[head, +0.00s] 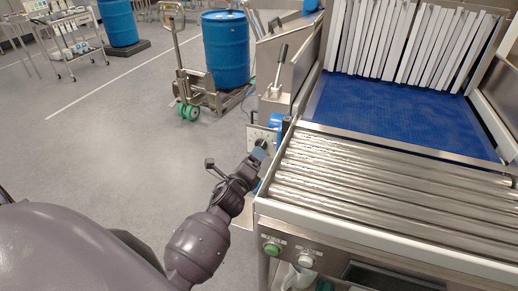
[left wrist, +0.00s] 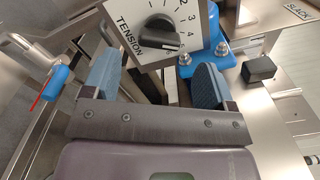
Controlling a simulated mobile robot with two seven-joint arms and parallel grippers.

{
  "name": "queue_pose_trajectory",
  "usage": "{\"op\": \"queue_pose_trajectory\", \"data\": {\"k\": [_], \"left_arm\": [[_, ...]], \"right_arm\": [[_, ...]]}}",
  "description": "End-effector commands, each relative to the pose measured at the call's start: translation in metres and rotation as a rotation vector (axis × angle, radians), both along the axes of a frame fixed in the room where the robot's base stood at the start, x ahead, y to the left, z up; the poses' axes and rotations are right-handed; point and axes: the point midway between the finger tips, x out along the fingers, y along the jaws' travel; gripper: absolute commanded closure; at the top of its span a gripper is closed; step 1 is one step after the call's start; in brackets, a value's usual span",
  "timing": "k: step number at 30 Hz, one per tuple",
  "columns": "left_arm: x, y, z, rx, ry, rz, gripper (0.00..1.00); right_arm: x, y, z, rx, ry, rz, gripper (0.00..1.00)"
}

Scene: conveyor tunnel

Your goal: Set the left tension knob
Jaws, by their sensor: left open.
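The tension knob (left wrist: 160,36) is a black pointer knob on a white plate (left wrist: 186,12) marked TENSION with a numbered scale. In the left wrist view it sits at the top middle, beyond the gap between my left gripper's fingers. My left gripper (left wrist: 158,84) is open and empty, with a blue pad on each side, and the knob looks apart from both pads. In the head view my left gripper (head: 258,153) is at the conveyor's left side, in front of the white plate (head: 262,136), and partly hides the knob. My right gripper is not in view.
The roller conveyor (head: 380,190) and blue belt (head: 400,115) lie to the right. A lever (head: 279,68) stands above the plate. A blue bracket (left wrist: 208,54) with bolts and a black block (left wrist: 258,69) are close to the right finger. Open floor (head: 110,140) lies left.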

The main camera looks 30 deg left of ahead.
Motion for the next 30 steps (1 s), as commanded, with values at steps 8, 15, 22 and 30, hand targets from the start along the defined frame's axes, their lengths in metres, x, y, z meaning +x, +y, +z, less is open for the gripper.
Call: {"op": "queue_pose_trajectory", "data": {"k": [8,15,22,30], "left_arm": [[0.041,0.010,0.000,-0.002,-0.001,0.001,0.21],[0.058,0.014,0.000,-0.001,0.000,0.000,0.21],[0.061,0.015,0.000,-0.001,0.000,0.000,0.21],[0.061,0.015,0.000,-0.002,0.000,0.000,0.44]], "right_arm": [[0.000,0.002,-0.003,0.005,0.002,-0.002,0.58],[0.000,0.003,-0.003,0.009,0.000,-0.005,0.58],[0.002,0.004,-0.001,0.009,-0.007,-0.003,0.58],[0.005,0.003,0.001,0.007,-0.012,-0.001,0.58]]}}
